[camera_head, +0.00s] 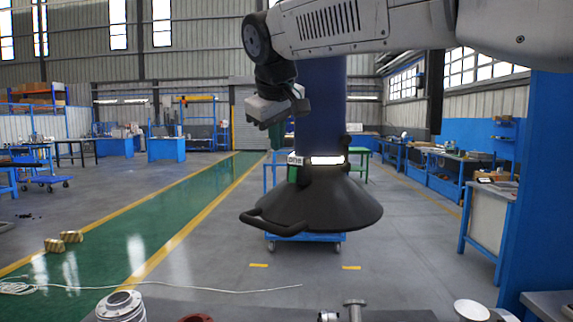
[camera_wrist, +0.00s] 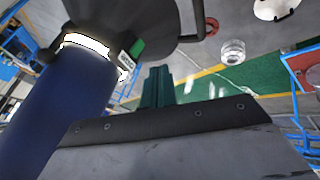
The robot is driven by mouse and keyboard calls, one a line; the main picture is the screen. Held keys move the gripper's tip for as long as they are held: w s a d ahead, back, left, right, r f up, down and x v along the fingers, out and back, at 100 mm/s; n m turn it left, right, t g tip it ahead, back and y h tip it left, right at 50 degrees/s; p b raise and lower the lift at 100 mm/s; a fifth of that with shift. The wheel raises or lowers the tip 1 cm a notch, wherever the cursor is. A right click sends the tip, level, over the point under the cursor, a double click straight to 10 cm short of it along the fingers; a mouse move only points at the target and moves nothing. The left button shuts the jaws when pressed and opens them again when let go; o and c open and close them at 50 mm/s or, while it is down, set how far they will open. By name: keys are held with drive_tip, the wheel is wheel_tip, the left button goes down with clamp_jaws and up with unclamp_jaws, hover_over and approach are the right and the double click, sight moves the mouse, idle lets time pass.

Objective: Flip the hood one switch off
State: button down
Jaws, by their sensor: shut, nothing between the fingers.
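The hood (camera_head: 318,205) is a black cone with a side handle, hanging under a thick dark blue duct (camera_head: 322,100). A lit white band (camera_head: 326,160) circles its neck beside a label reading "one" (camera_head: 295,159). A small green part, apparently the switch (camera_head: 292,174), sits by the label; it also shows as a green block in the wrist view (camera_wrist: 137,47). My gripper (camera_head: 283,108) is up and left of the label in the head view. Its dark green fingers (camera_wrist: 158,72) are together and empty, apart from the green block in the wrist picture.
A silver flanged part (camera_head: 122,307), a red ring (camera_head: 197,318) and a metal fitting (camera_head: 355,308) stand along the near edge. A blue trolley (camera_head: 305,238) is on the floor behind the hood. A blue post (camera_head: 545,180) stands at right.

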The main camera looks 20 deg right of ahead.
sight(293, 175)
drive_tip(key=w+d+f, duration=0.5)
drive_tip(key=w+f, duration=0.2)
drive_tip(key=f, duration=0.1)
drive_tip(key=shift+d+f, duration=0.15)
drive_tip(key=shift+f, duration=0.25)
drive_tip(key=shift+w, duration=0.1)
